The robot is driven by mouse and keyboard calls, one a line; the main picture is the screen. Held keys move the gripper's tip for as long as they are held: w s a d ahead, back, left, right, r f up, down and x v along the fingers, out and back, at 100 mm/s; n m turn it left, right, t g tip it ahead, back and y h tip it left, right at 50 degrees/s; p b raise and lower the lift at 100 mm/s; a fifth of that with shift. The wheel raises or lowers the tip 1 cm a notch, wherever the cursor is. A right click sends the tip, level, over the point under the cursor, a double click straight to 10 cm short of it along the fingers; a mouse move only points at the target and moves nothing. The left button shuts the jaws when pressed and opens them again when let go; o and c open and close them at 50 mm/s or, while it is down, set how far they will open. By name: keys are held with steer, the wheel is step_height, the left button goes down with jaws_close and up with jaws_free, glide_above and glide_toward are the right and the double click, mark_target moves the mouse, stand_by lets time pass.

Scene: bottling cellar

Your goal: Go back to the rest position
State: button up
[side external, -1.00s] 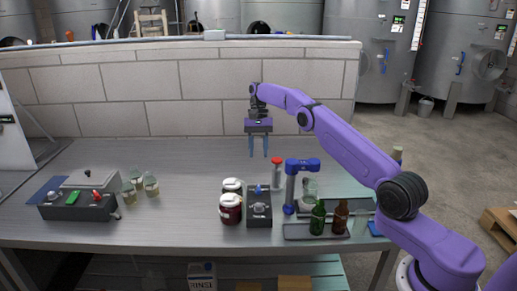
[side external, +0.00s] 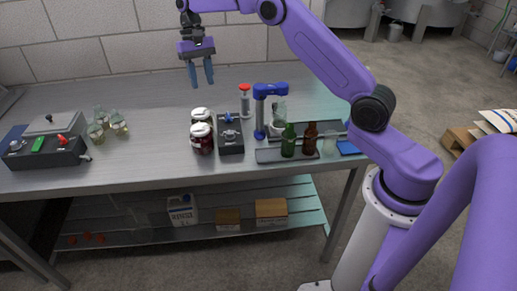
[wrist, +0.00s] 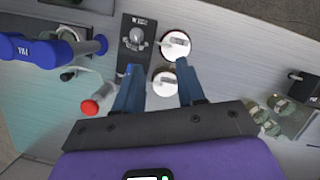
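My gripper (side external: 201,82) is open and empty, with its blue fingers pointing down. It is held above the back part of the steel table (side external: 150,100), behind the jars in the side view. In the wrist view my gripper (wrist: 158,68) has its two fingers clearly apart, with nothing between them. Two dark red jars with white lids (side external: 202,138) stand below, and their lids (wrist: 165,83) show near the fingertips in the wrist view. My forearm reaches across the right part of the table.
A dark box (side external: 231,138), a red-capped bottle (side external: 245,105), a blue post fixture (side external: 260,118) and a tray with green (side external: 289,142) and brown (side external: 310,138) bottles stand right of the jars. Glass jars (side external: 120,124) and a switch box (side external: 45,153) are left. A block wall (side external: 110,35) stands behind.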

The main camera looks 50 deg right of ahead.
steer(key=s+a+r+n+t+h, duration=0.1)
steer(key=s+a+r+n, duration=0.2)
steer(key=s, duration=0.4)
steer(key=s+a+n, duration=0.2)
steer(key=s+a, duration=0.3)
steer(key=s, duration=0.1)
steer(key=s+a+r+n+t+h, duration=0.1)
steer(key=s+a+r+n, duration=0.15)
steer(key=s, duration=0.45)
steer(key=s+d+f+n, duration=0.1)
steer(key=s+d+n, duration=0.1)
steer(key=s, duration=0.5)
steer(key=s+d+f+n, duration=0.2)
steer(key=s+n, duration=0.2)
steer(key=s, duration=0.3)
steer(key=s+d+f+n+t, duration=0.1)
steer(key=s+d+f+n, duration=0.1)
steer(key=s, duration=0.6)
steer(key=shift+n+y, duration=0.4)
steer(key=shift+n, duration=0.35)
